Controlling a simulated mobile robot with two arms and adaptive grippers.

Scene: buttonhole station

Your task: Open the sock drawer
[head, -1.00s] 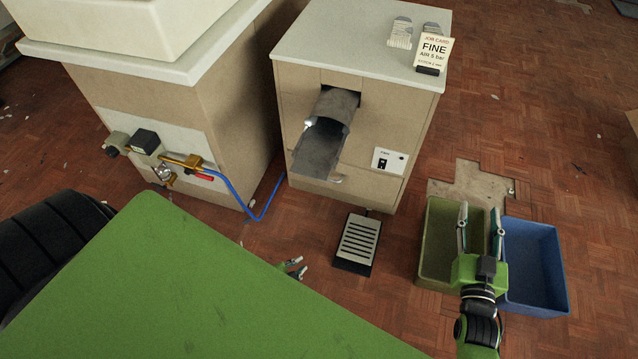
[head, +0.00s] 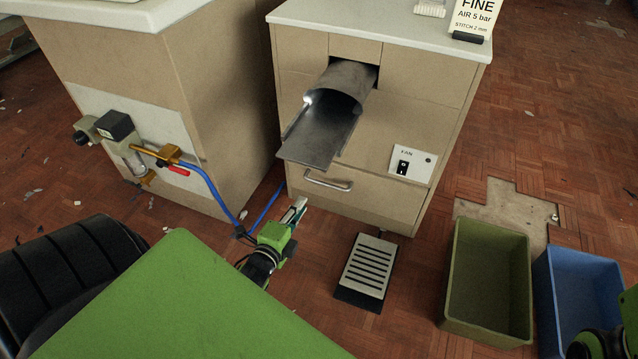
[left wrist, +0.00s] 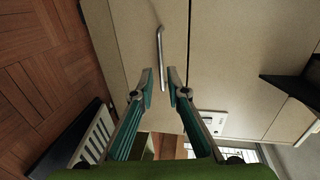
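The drawer (head: 372,204) is the bottom front of the beige cabinet and looks flush with it. Its curved metal bar handle (head: 328,184) sits on the upper left of that front. My left gripper (head: 299,205) is in front of the cabinet, a little below and left of the handle in the head view. In the left wrist view the two teal fingers (left wrist: 160,82) are open with a small gap between the tips. The handle (left wrist: 161,58) shows just beyond the tips, apart from them. Of my right arm only parts show at the lower right edge; its fingers are out of view.
A metal chute (head: 325,125) juts out above the drawer. A fan switch panel (head: 412,165) is right of it. A foot pedal (head: 368,268) lies on the floor in front. Green (head: 488,280) and blue (head: 580,300) bins stand at right. A blue hose (head: 215,190) runs at left.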

